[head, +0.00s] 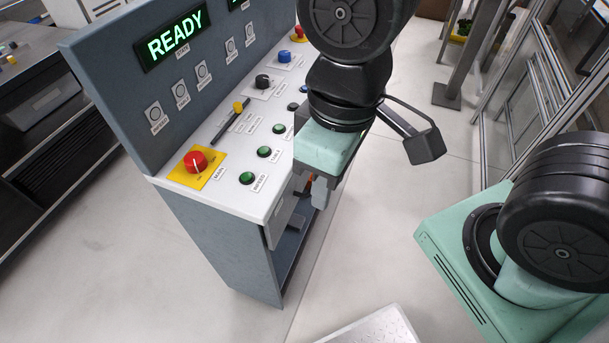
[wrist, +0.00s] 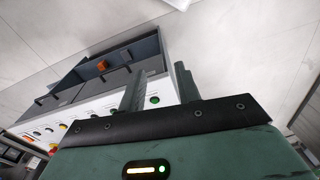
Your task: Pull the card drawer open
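A grey console with a white sloped panel (head: 225,150) stands left of my gripper. In the wrist view its front has grey drawer-like panels (wrist: 112,84) with small dark bar handles (wrist: 128,69). Which one is the card drawer I cannot tell. A grey front panel (head: 283,222) shows below the console's right edge in the head view, partly hidden by my gripper. My gripper (head: 312,192) is beside this edge, pointing down. In the wrist view its two fingers (wrist: 160,75) stand apart with nothing held between them. One handle appears close to the left finger; contact is unclear.
Below the panels is a dark open compartment with an orange object (wrist: 102,65). Metal framing (head: 530,75) stands at right.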

